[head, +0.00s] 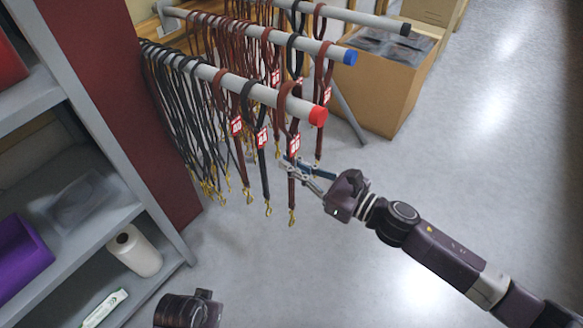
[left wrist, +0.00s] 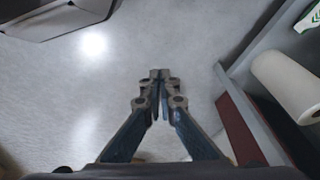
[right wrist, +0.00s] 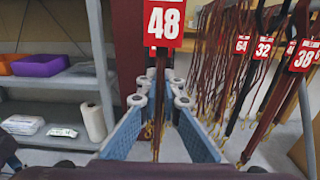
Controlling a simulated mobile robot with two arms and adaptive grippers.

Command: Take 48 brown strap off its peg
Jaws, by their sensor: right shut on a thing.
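The brown strap with the red 48 tag (right wrist: 164,22) hangs by its loop from the red-tipped peg (head: 262,92), outermost, close to the red end. In the head view the strap (head: 292,195) hangs down with a brass clip at its bottom. My right gripper (head: 291,166) is shut on this strap just below the tag. In the right wrist view the strap (right wrist: 157,95) runs down between the right fingers (right wrist: 158,98). My left gripper (left wrist: 158,77) is empty, its fingertips together, over bare floor.
Black and brown straps crowd the same peg behind the held one. Parallel pegs with a blue end (head: 350,57) and a black end (head: 405,29) stand beyond. A cardboard box (head: 385,100) is behind them. A grey shelf (head: 105,130) stands at left. Floor at right is clear.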

